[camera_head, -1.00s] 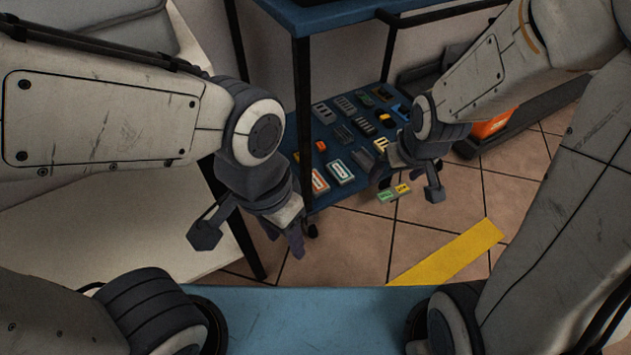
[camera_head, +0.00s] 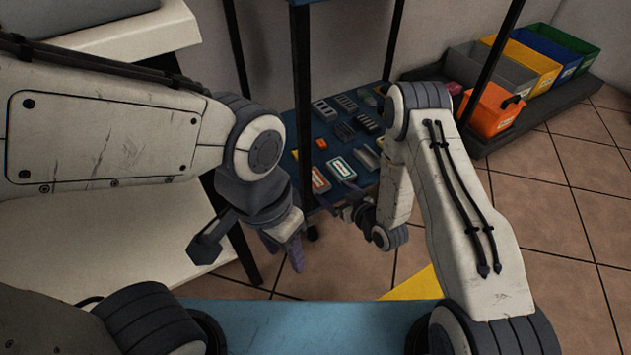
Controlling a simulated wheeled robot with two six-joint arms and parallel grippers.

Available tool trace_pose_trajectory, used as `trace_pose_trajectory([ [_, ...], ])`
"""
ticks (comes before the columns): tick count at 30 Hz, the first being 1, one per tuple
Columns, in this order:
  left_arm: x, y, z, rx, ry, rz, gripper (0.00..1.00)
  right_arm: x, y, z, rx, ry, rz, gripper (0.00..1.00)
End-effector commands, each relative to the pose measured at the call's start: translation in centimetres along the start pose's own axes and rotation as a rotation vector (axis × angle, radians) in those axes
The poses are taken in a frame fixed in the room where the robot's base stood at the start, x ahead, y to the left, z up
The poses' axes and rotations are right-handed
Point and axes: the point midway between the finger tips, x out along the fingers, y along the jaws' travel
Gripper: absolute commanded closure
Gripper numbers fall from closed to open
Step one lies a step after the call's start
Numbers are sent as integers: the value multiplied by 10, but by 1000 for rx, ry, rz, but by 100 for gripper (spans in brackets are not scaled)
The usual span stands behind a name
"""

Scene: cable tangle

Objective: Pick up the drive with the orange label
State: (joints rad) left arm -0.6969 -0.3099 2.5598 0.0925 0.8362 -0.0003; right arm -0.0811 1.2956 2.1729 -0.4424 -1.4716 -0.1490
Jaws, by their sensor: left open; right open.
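A drive with an orange-red edged label (camera_head: 320,181) lies near the front edge of the blue lower shelf (camera_head: 352,192). A similar drive with a green edged label (camera_head: 341,168) lies just right of it. My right gripper (camera_head: 347,213) is open, low in front of these drives at the shelf's front edge; its fingers are small and dark, and I cannot tell whether they touch anything. My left gripper (camera_head: 285,252) is open and empty, left of and nearer than the drives, in front of the shelf post.
Several grey and dark modules (camera_head: 345,131) cover the shelf behind the drives. A black shelf post (camera_head: 302,100) stands at the left. An orange bin (camera_head: 492,110) and other coloured bins stand at the right. Tiled floor (camera_head: 560,220) is open at right.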

Motion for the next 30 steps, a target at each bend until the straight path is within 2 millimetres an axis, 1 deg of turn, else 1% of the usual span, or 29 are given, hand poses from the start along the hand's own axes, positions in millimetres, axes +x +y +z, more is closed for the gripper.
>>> trace_pose_trajectory([
  [1, 8, -1, 0, 0, 0, 0, 50, 9, -1, 3, -4, 5, -2, 0],
  [6, 22, -2, 1, 0, 0, 0, 50, 36, 0, 2, -4, 6, -1, 0],
  [13, 31, -2, 2, 0, 0, 0, 50, 52, -1, 1, -1, 2, 1, 0],
  [18, 53, -4, 3, 0, 0, 0, 50, 74, -4, 0, -3, 5, 1, 0],
  [22, 65, -5, 4, 0, 0, 0, 50, 91, -5, -1, -2, 4, 0, 0],
  [25, 68, -5, 4, 0, 0, 0, 50, 98, -5, -3, -1, 3, 1, 0],
  [30, 67, -5, 4, 0, 0, 0, 50, 99, -5, -5, 1, 0, 2, 0],
])
